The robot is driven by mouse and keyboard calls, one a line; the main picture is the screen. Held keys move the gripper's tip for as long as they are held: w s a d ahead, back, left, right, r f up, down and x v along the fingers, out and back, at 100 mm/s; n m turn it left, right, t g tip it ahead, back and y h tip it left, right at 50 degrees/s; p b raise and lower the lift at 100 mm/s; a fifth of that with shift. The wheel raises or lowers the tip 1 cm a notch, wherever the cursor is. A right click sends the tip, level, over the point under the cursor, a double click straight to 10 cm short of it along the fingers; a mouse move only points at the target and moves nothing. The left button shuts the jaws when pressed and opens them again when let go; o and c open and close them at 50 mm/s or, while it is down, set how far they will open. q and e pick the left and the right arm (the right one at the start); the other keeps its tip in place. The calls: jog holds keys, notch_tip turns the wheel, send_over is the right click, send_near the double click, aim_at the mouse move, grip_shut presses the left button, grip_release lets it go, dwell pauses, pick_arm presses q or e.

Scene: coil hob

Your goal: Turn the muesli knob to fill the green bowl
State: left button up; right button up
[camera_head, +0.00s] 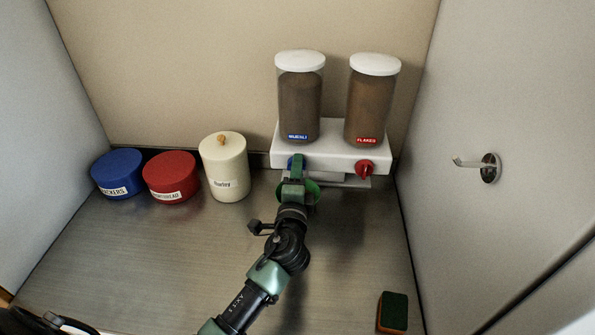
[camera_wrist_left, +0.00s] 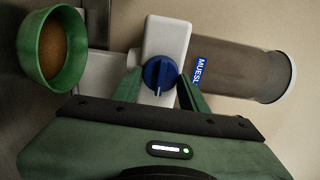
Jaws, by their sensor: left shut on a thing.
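The blue muesli knob (camera_wrist_left: 158,75) sits on the front of the white dispenser base (camera_wrist_left: 166,40), below the muesli container (camera_head: 300,105). My left gripper (camera_head: 297,168) is shut on the knob, with one green finger on each side of it in the left wrist view. In the head view the gripper hides most of the knob. The green bowl (camera_wrist_left: 75,40) stands below the dispenser and holds brown contents. In the head view only parts of the bowl (camera_head: 313,190) show behind my gripper. My right gripper is not in view.
A flakes container (camera_head: 370,105) with a red knob (camera_head: 366,169) is on the right. Blue (camera_head: 118,172), red (camera_head: 170,177) and cream (camera_head: 224,166) canisters stand left. A sponge (camera_head: 393,312) lies front right. A hook (camera_head: 489,167) is on the right wall.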

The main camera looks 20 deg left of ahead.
pick_arm(q)
jog(key=o, duration=1.3)
jog(key=shift+o, duration=0.2)
jog(key=b+v, duration=0.2)
jog(key=v, duration=0.5)
jog(key=shift+s+d, duration=0.2)
jog(key=shift+s, duration=0.2)
